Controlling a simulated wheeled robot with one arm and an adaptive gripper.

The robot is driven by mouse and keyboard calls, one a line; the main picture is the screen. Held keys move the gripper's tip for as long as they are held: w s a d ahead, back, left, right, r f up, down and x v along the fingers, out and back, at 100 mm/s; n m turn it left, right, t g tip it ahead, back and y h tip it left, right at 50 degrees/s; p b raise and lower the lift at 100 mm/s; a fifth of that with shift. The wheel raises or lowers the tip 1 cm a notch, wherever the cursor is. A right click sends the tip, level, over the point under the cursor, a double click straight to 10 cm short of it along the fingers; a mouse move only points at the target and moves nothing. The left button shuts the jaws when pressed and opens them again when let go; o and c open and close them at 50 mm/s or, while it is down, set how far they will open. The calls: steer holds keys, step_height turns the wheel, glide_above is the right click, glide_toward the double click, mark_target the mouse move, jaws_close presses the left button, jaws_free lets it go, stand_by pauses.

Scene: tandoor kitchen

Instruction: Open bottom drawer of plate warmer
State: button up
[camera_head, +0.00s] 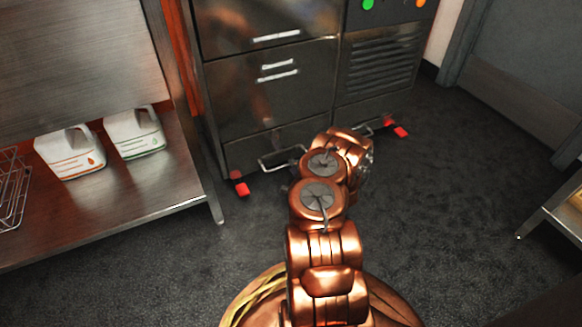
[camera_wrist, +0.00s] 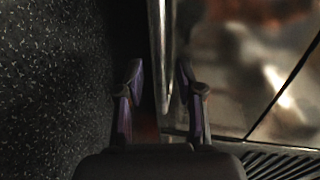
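The plate warmer (camera_head: 230,90) is a dark steel cabinet at the top of the head view. Its bottom drawer (camera_head: 250,152) is a low front near the floor and looks closed. A silver bar handle (camera_head: 268,166) stands out from it, its right end hidden by my arm. In the wrist view a shiny metal bar (camera_wrist: 160,50), apparently this handle, runs upright between my fingers. My gripper (camera_wrist: 160,85) is open, one finger on each side of the bar, with gaps visible. My gripper is not clearly visible in the head view.
Red feet (camera_head: 240,187) stick out under the cabinet. A steel shelf (camera_head: 110,210) with two white jugs (camera_head: 70,152) stands at left, its leg near the warmer. A vent grille (camera_head: 385,62) is at the cabinet's right. Dark floor (camera_head: 450,190) is free to the right.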

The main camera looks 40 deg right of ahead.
steer(key=shift+b+x, duration=0.6)
steer(key=shift+x, duration=1.1)
steer(key=shift+s, duration=0.1)
steer(key=shift+c, duration=0.4)
jaws_close()
